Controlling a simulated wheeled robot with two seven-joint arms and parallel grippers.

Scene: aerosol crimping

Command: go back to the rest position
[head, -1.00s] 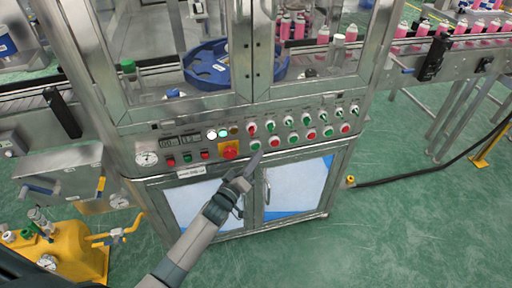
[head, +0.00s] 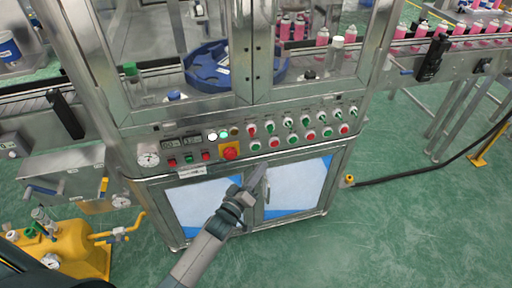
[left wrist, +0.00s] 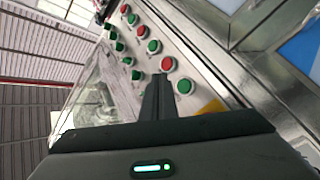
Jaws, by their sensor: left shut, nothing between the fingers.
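My left gripper (head: 256,180) is in front of the crimping machine's lower cabinet doors, just below the control panel (head: 205,143). Its fingers are closed together with nothing between them. In the left wrist view the shut fingers (left wrist: 157,98) point toward the panel's red and green buttons. The panel carries a red emergency stop (head: 230,152) on a yellow plate, rows of red and green buttons, and a pressure gauge (head: 148,159). My right gripper is in neither view.
A conveyor with pink cans (head: 475,38) runs off to the right. A blue round carrier (head: 207,68) sits behind the machine's glass. A yellow tank (head: 75,258) stands at lower left. A black hose (head: 420,171) crosses the floor. Green floor at the right front is clear.

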